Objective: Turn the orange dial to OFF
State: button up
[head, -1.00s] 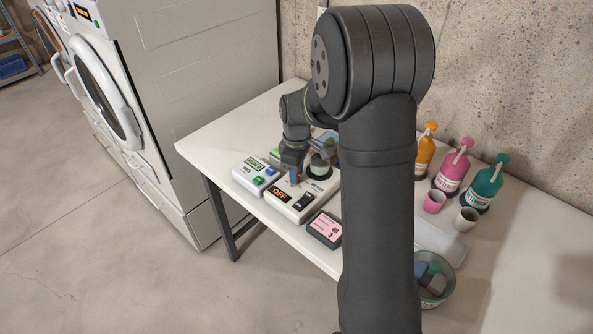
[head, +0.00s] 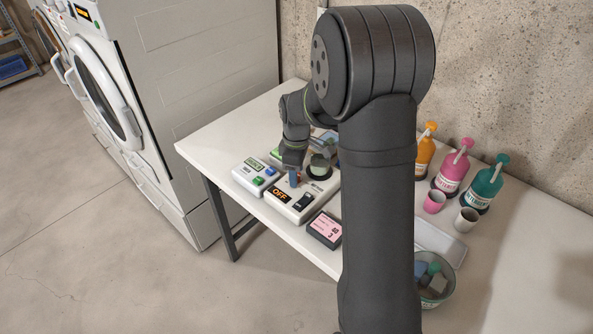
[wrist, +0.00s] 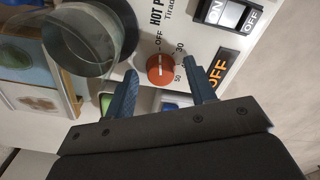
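The round orange dial (wrist: 161,70) sits on a white panel box (head: 313,201), seen close in the wrist view. Its white pointer line lies toward the printed OFF mark; 30 and 50 are printed beside it. The box's display (head: 280,195) reads OFF in orange. My gripper (wrist: 163,69) is open, with one blue finger on each side of the dial and a visible gap to both. In the head view my gripper (head: 294,171) is over the box and mostly covers the dial.
A black ON/OFF rocker switch (head: 304,201) is on the same box. A glass vessel (wrist: 85,35) stands close by my left finger. A white box with buttons (head: 256,177) and a pink-faced box (head: 325,229) flank the panel. Bottles (head: 453,171) stand farther right.

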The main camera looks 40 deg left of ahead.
notch_tip(320, 180, up, 18)
jog(key=shift+f, duration=0.25)
dwell(0.3)
jog(key=shift+f, duration=0.1)
dwell(0.4)
notch_tip(320, 180, down, 17)
jog(key=shift+f, duration=0.2)
dwell(0.4)
jog(key=shift+r, duration=0.1)
